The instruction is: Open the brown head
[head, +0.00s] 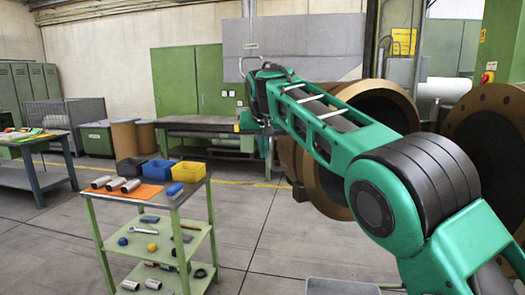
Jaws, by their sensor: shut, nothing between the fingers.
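A large brown ring-shaped body (400,104) stands right of centre, partly hidden behind my green arm. A brown round flange with bolt holes and a dark centre (508,103) stands at the right edge, cut off by the frame. A gap shows between the two; I cannot tell which is the head or how they are joined. My gripper (268,172) hangs down at the end of the arm, left of the brown ring-shaped body. It looks small and dark, shut and empty, and apart from the brown flange. No handle can be made out.
A green trolley (185,197) with bins and tools stands left of centre. A blue-grey workbench (45,172) is at the far left. A green bench (196,131) and green cabinet (172,82) stand behind.

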